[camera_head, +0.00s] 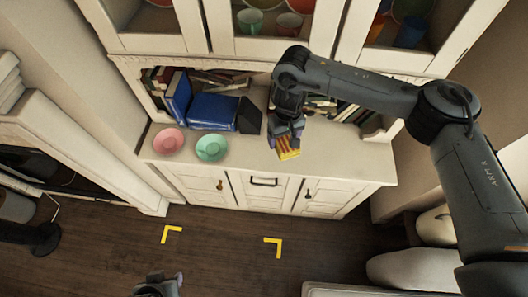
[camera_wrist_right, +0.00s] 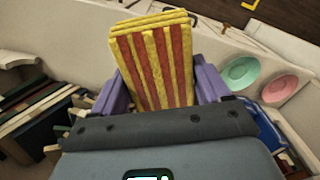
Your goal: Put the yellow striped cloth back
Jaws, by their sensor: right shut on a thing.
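The yellow striped cloth (camera_head: 289,152) is a folded yellow pad with red stripes, low over the front of the cabinet counter. My right gripper (camera_head: 287,135) is shut on it. In the right wrist view the cloth (camera_wrist_right: 153,62) sits between the purple fingers of my right gripper (camera_wrist_right: 162,88), its folded layers showing at the far edge. I cannot tell whether the cloth touches the counter. Part of my left gripper (camera_head: 160,286) shows at the bottom edge of the head view, far from the cloth; its jaws are not clear.
A pink plate (camera_head: 169,141) and a green plate (camera_head: 211,147) are left of the cloth on the cabinet counter (camera_head: 235,168). Blue books (camera_head: 212,111) and a dark block (camera_head: 250,117) stand behind them. More books are behind my right arm. Glass-door cupboards hang above.

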